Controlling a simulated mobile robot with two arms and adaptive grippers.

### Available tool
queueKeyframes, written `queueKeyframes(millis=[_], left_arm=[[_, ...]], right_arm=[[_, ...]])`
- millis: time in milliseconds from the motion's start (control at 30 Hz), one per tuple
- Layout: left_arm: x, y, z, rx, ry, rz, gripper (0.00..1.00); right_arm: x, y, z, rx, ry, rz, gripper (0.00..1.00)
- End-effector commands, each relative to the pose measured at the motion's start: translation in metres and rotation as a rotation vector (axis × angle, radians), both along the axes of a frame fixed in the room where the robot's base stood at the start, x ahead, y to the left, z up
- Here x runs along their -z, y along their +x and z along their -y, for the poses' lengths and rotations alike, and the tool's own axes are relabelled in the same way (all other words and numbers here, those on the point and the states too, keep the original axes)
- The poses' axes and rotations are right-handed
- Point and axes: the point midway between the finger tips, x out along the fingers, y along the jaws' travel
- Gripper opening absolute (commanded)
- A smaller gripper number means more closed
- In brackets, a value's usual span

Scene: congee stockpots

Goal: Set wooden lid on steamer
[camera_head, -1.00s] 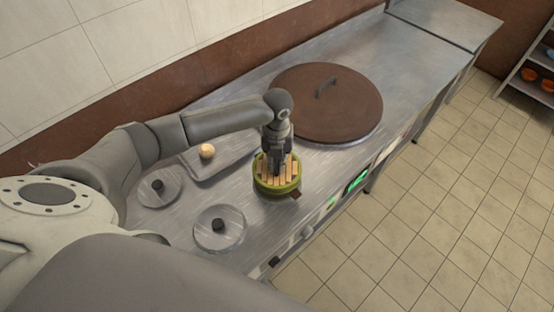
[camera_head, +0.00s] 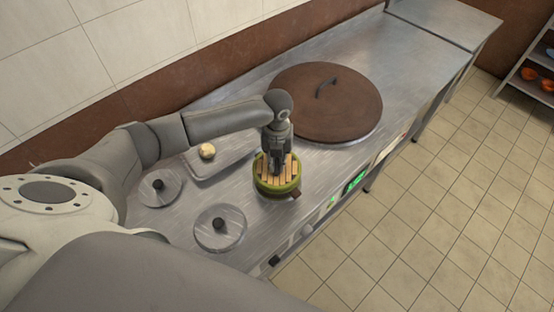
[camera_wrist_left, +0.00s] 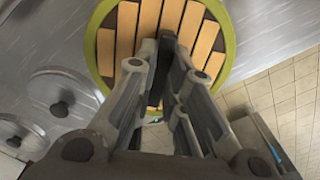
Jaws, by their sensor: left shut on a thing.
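A round piece with light wooden slats, which looks like the wooden lid (camera_head: 267,181), lies within the green rim of a small round steamer (camera_head: 260,190) near the counter's front edge. Both show in the left wrist view, the slats (camera_wrist_left: 150,15) with dark gaps between them and the green rim (camera_wrist_left: 92,50) around them. My left gripper (camera_head: 276,170) points down over the middle of the slats, shut on the slatted lid. The fingers hide the exact grip, and I cannot tell whether the lid rests fully. My right gripper is not in view.
A large brown round cover (camera_head: 350,105) with a handle lies behind and right of the steamer. Two metal lids with black knobs (camera_head: 220,229) (camera_head: 160,192) lie to the left. A tray (camera_head: 225,164) holds a pale round item (camera_head: 207,151). The steel counter (camera_head: 405,55) is clear at the far right.

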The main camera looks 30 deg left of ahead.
Motion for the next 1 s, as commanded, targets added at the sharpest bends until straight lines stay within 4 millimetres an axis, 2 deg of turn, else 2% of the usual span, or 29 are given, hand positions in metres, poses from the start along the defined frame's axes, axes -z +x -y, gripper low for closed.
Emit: queueKeyframes(millis=[533,567,600,1000], left_arm=[[0.012,0.0,0.0,0.0,0.0,-0.001,0.0],[0.011,0.0,0.0,0.0,0.0,0.0,0.14],[0.011,0.0,0.0,0.0,0.0,0.0,0.19],[0.007,0.0,0.0,0.0,0.0,0.0,0.21]], right_arm=[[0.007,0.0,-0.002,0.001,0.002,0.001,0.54],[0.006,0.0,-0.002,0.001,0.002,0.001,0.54],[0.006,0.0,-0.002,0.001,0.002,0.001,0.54],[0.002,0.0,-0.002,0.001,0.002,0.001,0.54]])
